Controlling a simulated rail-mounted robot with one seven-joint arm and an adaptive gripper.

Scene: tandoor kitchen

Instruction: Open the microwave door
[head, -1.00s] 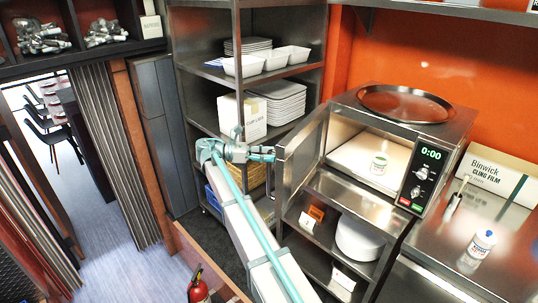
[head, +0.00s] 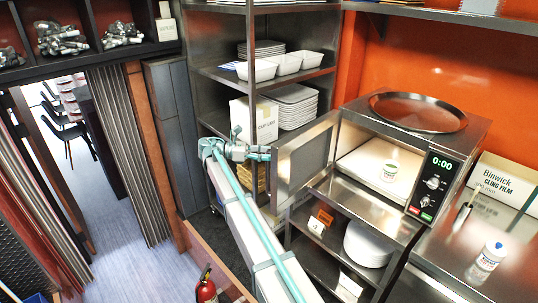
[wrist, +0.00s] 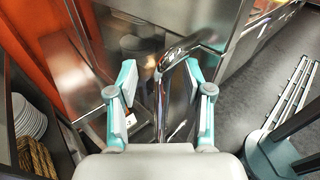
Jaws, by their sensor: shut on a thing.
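The steel microwave (head: 455,135) stands on the counter with its front open. Its door (head: 305,158) is swung out to the left, and its inner face shows in the head view. My gripper (head: 262,153) is at the door's free edge. In the wrist view, the shiny bar handle (wrist: 163,95) runs between the two teal fingers of my gripper (wrist: 160,78), which is closed around it. The handle's exact contact with the finger pads is hard to see.
A steel rack (head: 222,75) with plates, white trays and a box stands behind the door. A cling film box (head: 498,185) and a white bottle (head: 487,258) are on the right counter. A red fire extinguisher (head: 206,290) is at the bottom.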

